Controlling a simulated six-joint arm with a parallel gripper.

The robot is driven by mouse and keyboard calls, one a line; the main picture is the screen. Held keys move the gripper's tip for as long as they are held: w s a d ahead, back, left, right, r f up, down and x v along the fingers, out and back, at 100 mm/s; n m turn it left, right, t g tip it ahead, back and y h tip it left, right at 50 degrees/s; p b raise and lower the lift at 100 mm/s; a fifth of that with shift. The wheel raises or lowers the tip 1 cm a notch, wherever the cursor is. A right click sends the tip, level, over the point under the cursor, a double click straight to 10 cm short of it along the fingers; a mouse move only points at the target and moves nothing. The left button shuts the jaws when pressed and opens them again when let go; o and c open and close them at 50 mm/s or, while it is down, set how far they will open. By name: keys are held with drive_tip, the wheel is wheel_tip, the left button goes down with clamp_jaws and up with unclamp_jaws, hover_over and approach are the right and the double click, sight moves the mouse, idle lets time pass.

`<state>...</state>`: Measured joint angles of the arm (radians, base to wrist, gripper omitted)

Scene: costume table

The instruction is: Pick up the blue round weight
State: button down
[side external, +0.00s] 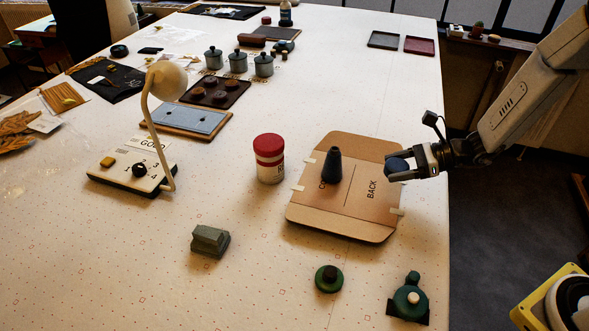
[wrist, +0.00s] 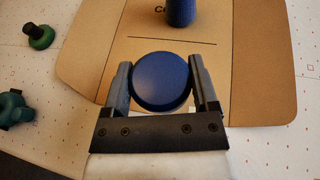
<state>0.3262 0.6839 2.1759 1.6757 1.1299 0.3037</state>
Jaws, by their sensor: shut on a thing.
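The blue round weight (wrist: 161,81) is a dark blue disc between the two fingers of my gripper (wrist: 162,88) in the wrist view. In the side external view the weight (side external: 397,165) sits at the tips of my gripper (side external: 400,168), above the right edge of the cardboard. The fingers are shut on its sides. I cannot tell exactly how high it is above the cardboard. A dark blue cone-shaped piece (side external: 332,166) stands upright on the cardboard, left of my gripper; its lower part shows in the wrist view (wrist: 180,12).
The cardboard sheet (side external: 370,220), marked BACK, lies on the white table. A red-lidded jar (side external: 269,160) stands left of it. Green round pieces (side external: 329,279) (side external: 408,300) and a grey-green block (side external: 210,241) lie in front. A lamp (side external: 158,130) stands farther left.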

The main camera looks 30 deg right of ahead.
sight(397, 164)
drive_tip(key=shift+r, duration=2.4)
drive_tip(key=shift+w+a, duration=0.1)
